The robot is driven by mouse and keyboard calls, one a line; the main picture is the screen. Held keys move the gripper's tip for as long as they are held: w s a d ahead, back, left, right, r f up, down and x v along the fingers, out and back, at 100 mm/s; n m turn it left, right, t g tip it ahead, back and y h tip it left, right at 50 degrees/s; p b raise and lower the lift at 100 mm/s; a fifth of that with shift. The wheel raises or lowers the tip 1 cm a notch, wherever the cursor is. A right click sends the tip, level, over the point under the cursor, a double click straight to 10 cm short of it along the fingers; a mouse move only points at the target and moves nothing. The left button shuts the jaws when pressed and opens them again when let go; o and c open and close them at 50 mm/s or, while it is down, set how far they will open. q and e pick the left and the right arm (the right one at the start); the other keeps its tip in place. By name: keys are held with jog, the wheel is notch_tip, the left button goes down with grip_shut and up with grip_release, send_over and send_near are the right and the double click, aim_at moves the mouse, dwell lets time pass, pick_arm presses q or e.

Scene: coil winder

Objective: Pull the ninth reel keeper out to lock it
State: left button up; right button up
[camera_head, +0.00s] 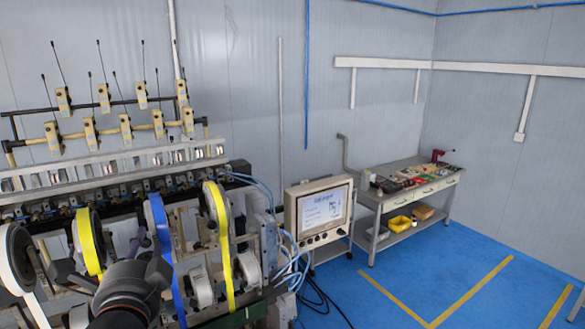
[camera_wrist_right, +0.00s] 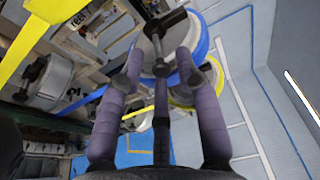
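A white reel (camera_wrist_right: 165,48) with a blue band stands ahead of my right gripper in the right wrist view; the blue band (camera_head: 160,240) also shows in the head view. A dark reel keeper (camera_wrist_right: 164,22) with a crossbar sits at this reel's face. My right gripper (camera_wrist_right: 160,68) is open, its purple-grey fingers spread around the keeper's near end. I cannot tell whether they touch it. The wrist hides part of this reel in the head view. I cannot tell which keeper is the ninth. My left gripper is not in view.
Another white reel (camera_wrist_right: 48,80) with its own dark keeper is at the left in the wrist view. Yellow-banded reels (camera_head: 88,240) (camera_head: 222,235) stand on both sides. A control screen (camera_head: 320,208) is right of the winder, a workbench (camera_head: 400,180) farther back. The blue floor at right is clear.

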jog(key=shift+s, duration=0.15)
jog(key=b+v, duration=0.1)
jog(key=v, duration=0.6)
dwell(0.5)
